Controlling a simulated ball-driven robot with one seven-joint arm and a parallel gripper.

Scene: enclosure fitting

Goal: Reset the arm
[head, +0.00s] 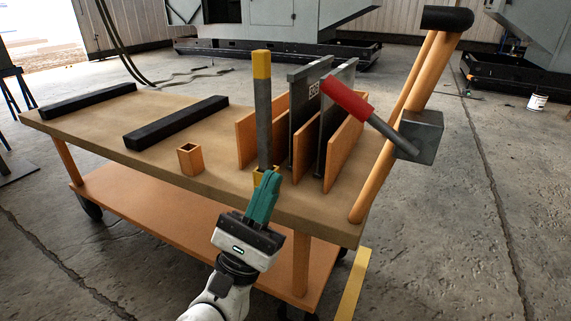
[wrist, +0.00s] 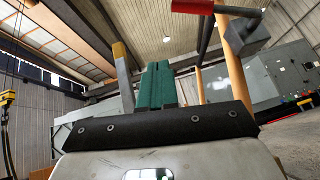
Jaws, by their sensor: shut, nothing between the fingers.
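My gripper (head: 267,184) has teal fingers and sits at the near edge of the cart's wooden top in the head view, pointing up. In the wrist view my gripper (wrist: 156,68) shows its two fingers together with nothing between them. A grey bar with a yellow top (head: 263,110) stands upright in a small holder just behind the fingertips. The same bar (wrist: 123,72) shows left of the fingers in the wrist view. Whether the fingers touch the bar or holder cannot be told.
The cart top (head: 110,120) carries two black bars (head: 175,122), an empty orange square socket (head: 190,159), and an orange rack (head: 345,150) with grey plates (head: 305,100). A red-handled tool (head: 348,100) leans out by a grey box (head: 420,135) on the cart's orange handle (head: 385,170).

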